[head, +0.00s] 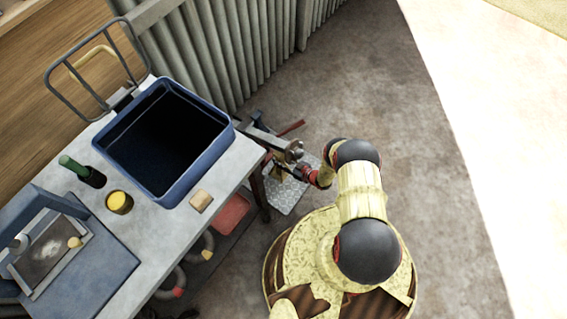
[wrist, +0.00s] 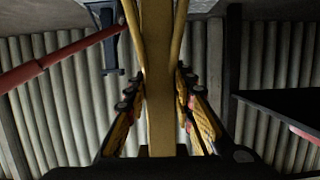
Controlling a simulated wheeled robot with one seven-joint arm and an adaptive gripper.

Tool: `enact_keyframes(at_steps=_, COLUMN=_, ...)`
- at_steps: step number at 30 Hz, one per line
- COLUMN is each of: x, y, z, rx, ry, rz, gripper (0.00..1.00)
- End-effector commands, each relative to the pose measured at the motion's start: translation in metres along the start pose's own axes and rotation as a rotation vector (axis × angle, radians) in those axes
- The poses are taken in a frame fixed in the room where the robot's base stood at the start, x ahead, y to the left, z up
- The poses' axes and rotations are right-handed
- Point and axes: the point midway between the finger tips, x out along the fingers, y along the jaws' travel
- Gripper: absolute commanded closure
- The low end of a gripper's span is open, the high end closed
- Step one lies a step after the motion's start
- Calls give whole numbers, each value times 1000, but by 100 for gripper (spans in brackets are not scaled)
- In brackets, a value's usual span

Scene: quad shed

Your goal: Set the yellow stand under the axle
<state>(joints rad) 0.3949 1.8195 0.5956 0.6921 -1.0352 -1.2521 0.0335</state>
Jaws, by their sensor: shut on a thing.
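The yellow stand (wrist: 158,60) fills the middle of the wrist view as an upright yellow post with splayed legs. My gripper (wrist: 161,112) is shut on it, with one finger on each side. In the head view, only a small yellow piece of the stand (head: 277,172) shows beside the table, near the end of my arm. A grey metal bar with a round end (head: 270,140), probably the axle, lies just above it in the picture. Whether the stand touches the bar or the floor plate is hidden.
A checkered metal plate (head: 285,195) lies on the floor under my arm. A red bar (wrist: 60,60) crosses the left of the wrist view. Open floor lies to the right.

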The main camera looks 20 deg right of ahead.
Motion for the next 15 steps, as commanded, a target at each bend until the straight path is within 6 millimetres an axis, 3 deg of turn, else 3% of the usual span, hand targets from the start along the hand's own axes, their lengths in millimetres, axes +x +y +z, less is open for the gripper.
enact_keyframes(at_steps=6, x=10, y=2, z=29, rx=-4, ry=4, rz=1, gripper=100)
enact_keyframes(at_steps=15, x=10, y=2, z=31, rx=-4, ry=5, rz=2, gripper=100)
